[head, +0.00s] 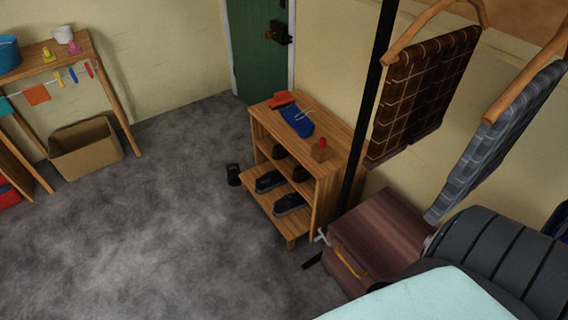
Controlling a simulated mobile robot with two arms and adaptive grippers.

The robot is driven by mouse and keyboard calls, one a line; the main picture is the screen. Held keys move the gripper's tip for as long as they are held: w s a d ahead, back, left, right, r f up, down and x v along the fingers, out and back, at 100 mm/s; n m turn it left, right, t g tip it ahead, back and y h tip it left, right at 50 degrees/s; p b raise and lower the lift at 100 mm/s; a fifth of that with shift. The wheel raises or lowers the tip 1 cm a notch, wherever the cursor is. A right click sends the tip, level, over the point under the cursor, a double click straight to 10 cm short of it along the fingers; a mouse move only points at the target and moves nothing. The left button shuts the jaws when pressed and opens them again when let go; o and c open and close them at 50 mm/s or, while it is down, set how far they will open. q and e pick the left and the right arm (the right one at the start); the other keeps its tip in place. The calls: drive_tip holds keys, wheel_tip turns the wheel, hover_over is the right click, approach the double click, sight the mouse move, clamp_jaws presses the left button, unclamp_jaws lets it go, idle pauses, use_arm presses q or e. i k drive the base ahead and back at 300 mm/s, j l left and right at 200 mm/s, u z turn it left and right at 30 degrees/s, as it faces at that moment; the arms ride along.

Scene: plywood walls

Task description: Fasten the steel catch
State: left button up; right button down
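A dark reddish-brown wooden chest (385,230) stands low on the floor at the lower right, with its lid appearing down. A small pale metallic piece (321,237) sits at its left front corner; it may be the steel catch, but it is too small to tell whether it is fastened. A yellow-orange curved handle (350,262) is on the chest's front. A green door (260,45) at the back has a dark handle or latch (280,32). Neither of my grippers is in view.
A wooden shoe rack (330,195) with shoes stands left of the chest, beside a black post (372,110). Hanging cloths (425,90) and a dark ribbed object (500,260) crowd the right. A cardboard box (85,150) stands left. The grey floor between is open.

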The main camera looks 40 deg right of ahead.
sight(318, 237)
drive_tip(key=i+z, duration=0.1)
drive_tip(key=i, duration=0.55)
drive_tip(key=i+j, duration=0.15)
drive_tip(key=i, duration=0.45)
drive_tip(key=i+j+z, duration=0.15)
drive_tip(key=i, duration=0.5)
drive_tip(key=i+l+z, duration=0.1)
drive_tip(key=i+z, duration=0.15)
drive_tip(key=z, duration=0.15)
drive_tip(key=i+z, duration=0.25)
drive_tip(key=z, duration=0.15)
drive_tip(key=i+z, duration=0.25)
drive_tip(key=z, duration=0.15)
drive_tip(key=i+j+z, duration=0.1)
drive_tip(key=z, duration=0.3)
drive_tip(key=i+j+z, duration=0.2)
drive_tip(key=i+z, duration=0.2)
drive_tip(key=k, duration=0.05)
